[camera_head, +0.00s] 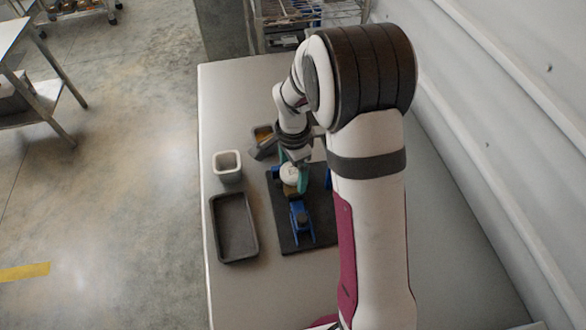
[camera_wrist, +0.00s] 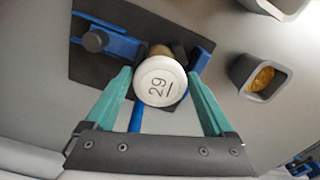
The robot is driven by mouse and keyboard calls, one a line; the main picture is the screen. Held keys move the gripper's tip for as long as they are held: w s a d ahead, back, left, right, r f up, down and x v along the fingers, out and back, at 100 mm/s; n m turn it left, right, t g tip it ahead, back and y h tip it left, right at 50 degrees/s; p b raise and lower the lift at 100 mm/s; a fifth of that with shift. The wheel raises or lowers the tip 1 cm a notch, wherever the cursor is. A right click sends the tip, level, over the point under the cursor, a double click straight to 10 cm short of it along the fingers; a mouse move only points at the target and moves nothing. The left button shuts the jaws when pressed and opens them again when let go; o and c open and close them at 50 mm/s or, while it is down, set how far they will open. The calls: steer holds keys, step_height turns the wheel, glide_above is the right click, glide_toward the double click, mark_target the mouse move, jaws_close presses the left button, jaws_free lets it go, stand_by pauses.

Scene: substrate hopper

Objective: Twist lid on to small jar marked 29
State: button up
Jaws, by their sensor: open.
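The small jar (camera_wrist: 156,52) stands in a blue fixture on a dark board, its amber side showing in the wrist view and in the head view (camera_head: 290,188). A white lid marked 29 (camera_wrist: 160,82) covers its top; whether it is threaded on cannot be told. The lid also shows in the head view (camera_head: 289,174). My gripper (camera_wrist: 160,88) is open, its two green fingers on either side of the lid with a visible gap at each side. In the head view my gripper (camera_head: 297,176) is at the lid, partly hidden by my arm.
The dark board (camera_head: 284,215) carries blue clamps (camera_head: 301,224). An empty dark tray (camera_head: 234,228) lies to its left. A pale square container (camera_head: 228,166) stands behind the tray. A grey container (camera_wrist: 262,76) holds yellowish material. The table's front left is clear.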

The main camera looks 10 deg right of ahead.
steer(key=n, duration=0.9)
steer(key=shift+n, duration=0.3)
steer(key=n, duration=1)
steer(key=shift+n, duration=0.3)
steer(key=c, duration=0.8)
